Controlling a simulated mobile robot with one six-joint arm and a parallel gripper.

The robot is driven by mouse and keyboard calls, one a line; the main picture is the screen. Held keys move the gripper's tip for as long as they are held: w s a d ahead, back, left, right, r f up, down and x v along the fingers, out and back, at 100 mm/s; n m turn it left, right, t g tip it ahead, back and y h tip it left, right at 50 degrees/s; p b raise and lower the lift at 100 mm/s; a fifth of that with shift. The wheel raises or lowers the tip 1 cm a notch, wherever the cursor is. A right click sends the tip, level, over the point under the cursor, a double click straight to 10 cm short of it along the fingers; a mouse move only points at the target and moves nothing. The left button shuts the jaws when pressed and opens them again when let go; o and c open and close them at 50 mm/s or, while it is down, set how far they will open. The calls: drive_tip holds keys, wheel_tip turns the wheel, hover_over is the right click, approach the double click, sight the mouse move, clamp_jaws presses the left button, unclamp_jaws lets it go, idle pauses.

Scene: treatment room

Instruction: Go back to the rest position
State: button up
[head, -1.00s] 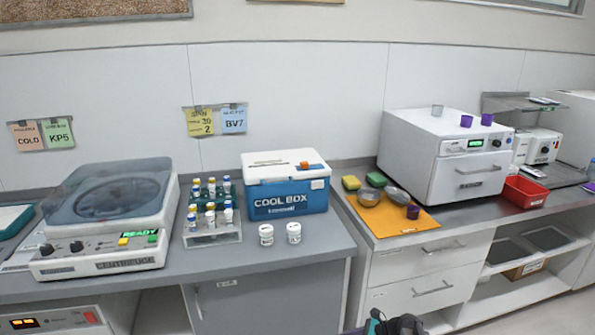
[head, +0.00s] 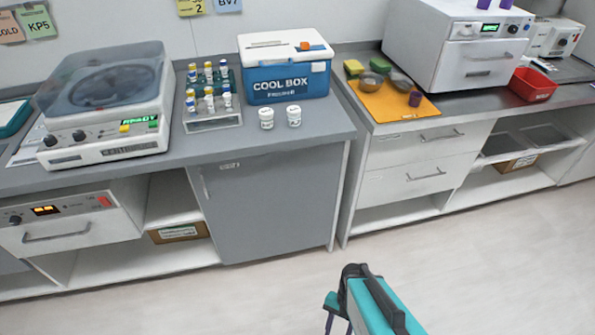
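My arm shows at the bottom of the head view, teal and black, in front of the counters and over the floor. The gripper's fingertips cannot be made out clearly, so I cannot tell whether it is open or shut. No object is seen in it. The arm is apart from the counters and from everything on them.
A grey counter (head: 270,138) holds a centrifuge (head: 105,140), a tube rack (head: 213,122), a blue cool box (head: 288,82) and two white jars. On the right counter are an orange mat (head: 392,108), a white oven (head: 455,50) and a red bin (head: 532,85). The floor (head: 480,260) in front is clear.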

drive_tip(key=shift+s+d+r+n+h, duration=0.1)
drive_tip(key=shift+d+n+h, duration=0.2)
drive_tip(key=shift+d+n, duration=0.55)
drive_tip(key=shift+s+d+r+n+h, duration=0.1)
drive_tip(key=shift+d+n+h, duration=0.3)
drive_tip(key=shift+n, duration=0.8)
drive_tip(key=shift+s+d+r+n+h, duration=0.1)
drive_tip(key=shift+d+n+h, duration=0.1)
drive_tip(key=shift+d+n, duration=0.7)
drive_tip(key=shift+a, duration=0.25)
